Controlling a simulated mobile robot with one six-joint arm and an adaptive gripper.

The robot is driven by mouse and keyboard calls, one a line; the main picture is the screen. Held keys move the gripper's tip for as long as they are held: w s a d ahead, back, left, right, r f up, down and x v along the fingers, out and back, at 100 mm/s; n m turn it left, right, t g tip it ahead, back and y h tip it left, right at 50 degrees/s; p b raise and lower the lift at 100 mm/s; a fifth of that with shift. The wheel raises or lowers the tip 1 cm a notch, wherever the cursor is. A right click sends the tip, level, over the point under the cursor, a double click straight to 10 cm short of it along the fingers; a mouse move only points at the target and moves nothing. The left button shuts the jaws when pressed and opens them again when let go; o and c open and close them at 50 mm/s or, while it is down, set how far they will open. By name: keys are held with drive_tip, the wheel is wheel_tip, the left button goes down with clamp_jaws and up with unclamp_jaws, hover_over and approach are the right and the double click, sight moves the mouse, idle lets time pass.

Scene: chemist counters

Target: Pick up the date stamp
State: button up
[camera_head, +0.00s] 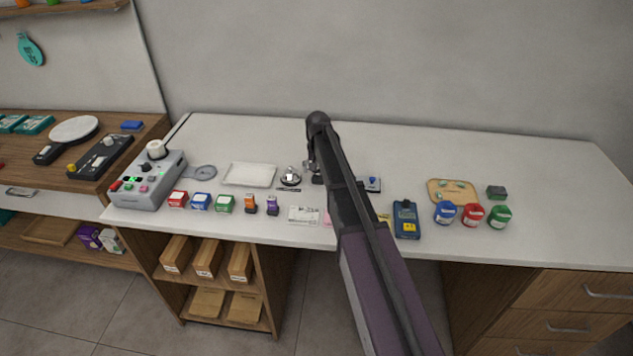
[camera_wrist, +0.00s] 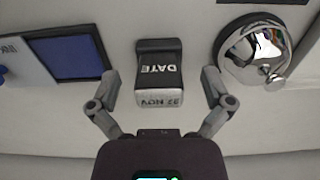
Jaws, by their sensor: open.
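The date stamp (camera_wrist: 159,72) is a dark block with the word DATE and a pale face reading 27 NOV, both upside down in the wrist view. It stands on the white counter. My gripper (camera_wrist: 160,84) is open, one finger on each side of the stamp, with a visible gap to both. Nothing is held. In the head view my gripper (camera_head: 312,167) is at mid-counter, largely hidden by my arm, and the stamp there is mostly hidden too.
A silver bell (camera_head: 290,177) stands close beside the stamp; it also shows in the wrist view (camera_wrist: 252,50). A blue pad (camera_wrist: 78,55) lies on the other side. A white tray (camera_head: 249,174) and several coloured stamps are farther left. The back of the counter is clear.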

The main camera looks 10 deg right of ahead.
drive_tip(key=shift+f+b, duration=0.75)
drive_tip(key=shift+f, duration=0.35)
drive_tip(key=c, duration=1.3)
